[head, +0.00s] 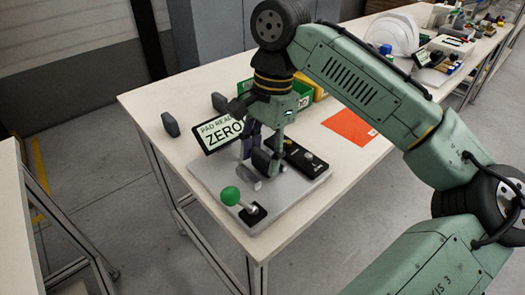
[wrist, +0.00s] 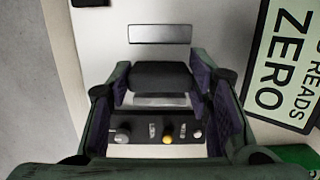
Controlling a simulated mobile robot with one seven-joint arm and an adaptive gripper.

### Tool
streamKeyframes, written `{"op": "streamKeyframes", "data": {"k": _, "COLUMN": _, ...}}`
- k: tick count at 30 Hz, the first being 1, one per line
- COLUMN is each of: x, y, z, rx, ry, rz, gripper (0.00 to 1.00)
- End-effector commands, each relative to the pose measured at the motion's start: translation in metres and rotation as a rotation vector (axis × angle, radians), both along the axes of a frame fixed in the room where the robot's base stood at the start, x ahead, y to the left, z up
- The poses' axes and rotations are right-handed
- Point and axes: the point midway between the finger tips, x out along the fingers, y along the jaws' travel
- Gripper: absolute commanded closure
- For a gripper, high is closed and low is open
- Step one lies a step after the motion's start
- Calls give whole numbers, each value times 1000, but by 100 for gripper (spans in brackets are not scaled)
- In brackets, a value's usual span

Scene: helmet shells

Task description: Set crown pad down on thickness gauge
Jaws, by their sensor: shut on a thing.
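The thickness gauge (head: 212,180) is a light grey plate on the near part of the table, with a green-knobbed lever (head: 231,195) and a display (head: 222,130) reading "PAD READS ZERO". My gripper (head: 257,160) is low over this plate. In the wrist view, my gripper (wrist: 162,85) is shut on a dark pad, the crown pad (wrist: 162,76), held between its purple-lined fingers. A pale metal strip shows just past the pad's lower edge. I cannot tell whether the pad touches the gauge. In the head view the fingers partly hide the pad.
A black control box with knobs (head: 303,159) lies on the plate beside my gripper. Green and yellow bins stand behind my arm. An orange sheet (head: 350,127) lies to the right.

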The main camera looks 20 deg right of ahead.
Motion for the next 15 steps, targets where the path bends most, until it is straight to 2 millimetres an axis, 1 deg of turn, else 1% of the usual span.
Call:
{"op": "streamKeyframes", "data": {"k": 6, "x": 0, "y": 0, "z": -5, "rx": -1, "ry": 0, "rz": 0, "gripper": 69}}
{"op": "streamKeyframes", "data": {"k": 7, "x": 0, "y": 0, "z": -5, "rx": -1, "ry": 0, "rz": 0, "gripper": 54}}
{"op": "streamKeyframes", "data": {"k": 15, "x": 0, "y": 0, "z": -4, "rx": -1, "ry": 0, "rz": 0, "gripper": 36}}
